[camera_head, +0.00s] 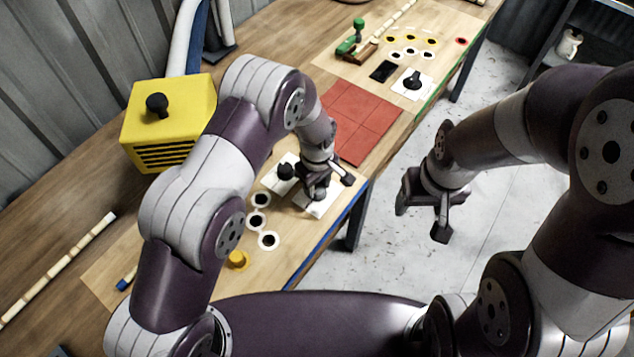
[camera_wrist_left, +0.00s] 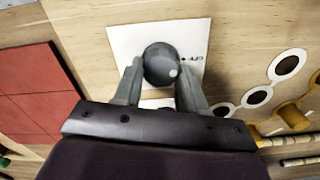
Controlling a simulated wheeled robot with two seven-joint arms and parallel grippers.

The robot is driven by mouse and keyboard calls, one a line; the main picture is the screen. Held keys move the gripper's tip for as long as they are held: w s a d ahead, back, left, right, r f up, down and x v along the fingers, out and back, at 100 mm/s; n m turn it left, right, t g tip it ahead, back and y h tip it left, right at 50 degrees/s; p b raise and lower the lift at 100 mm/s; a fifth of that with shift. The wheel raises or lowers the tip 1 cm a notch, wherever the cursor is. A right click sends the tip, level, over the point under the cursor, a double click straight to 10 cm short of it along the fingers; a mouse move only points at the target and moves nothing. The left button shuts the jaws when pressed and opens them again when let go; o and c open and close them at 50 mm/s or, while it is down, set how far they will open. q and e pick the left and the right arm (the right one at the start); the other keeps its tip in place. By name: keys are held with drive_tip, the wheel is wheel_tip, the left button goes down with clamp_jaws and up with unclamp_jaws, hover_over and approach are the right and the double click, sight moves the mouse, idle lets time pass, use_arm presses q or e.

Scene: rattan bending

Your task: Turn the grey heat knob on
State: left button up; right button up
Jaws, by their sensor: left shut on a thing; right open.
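The grey heat knob (camera_wrist_left: 161,64) is a round, dark grey knob on a white plate with small dark marks in the left wrist view. My left gripper (camera_wrist_left: 160,88) is shut on it, one finger on each side. In the head view, my left gripper (camera_head: 318,190) is low over that white plate (camera_head: 318,208) near the table's front edge and hides the knob. My right gripper (camera_head: 422,215) is open and empty, hanging over the floor to the right of the table.
Another dark knob (camera_head: 285,171) stands on a white plate just left of my left gripper. White rings (camera_head: 256,221) and a yellow piece (camera_head: 238,260) lie nearer. Red tiles (camera_head: 360,120) lie beyond. A yellow heater box (camera_head: 170,110) stands at the back left.

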use_arm(q)
drive_tip(key=shift+m, duration=0.3)
drive_tip(key=m+b, duration=0.1)
drive_tip(key=m, duration=0.2)
drive_tip(key=shift+w+m, duration=0.1)
drive_tip(key=shift+m, duration=0.3)
drive_tip(key=m+b, duration=0.1)
drive_tip(key=m, duration=0.3)
drive_tip(key=shift+d, duration=0.15)
drive_tip(key=m+b, duration=0.1)
drive_tip(key=m, duration=0.3)
drive_tip(key=shift+m, duration=0.4)
drive_tip(key=shift+d+m, duration=0.15)
drive_tip(key=shift+m, duration=2.15)
drive_tip(key=o, duration=1.1)
drive_tip(key=shift+c, duration=0.2)
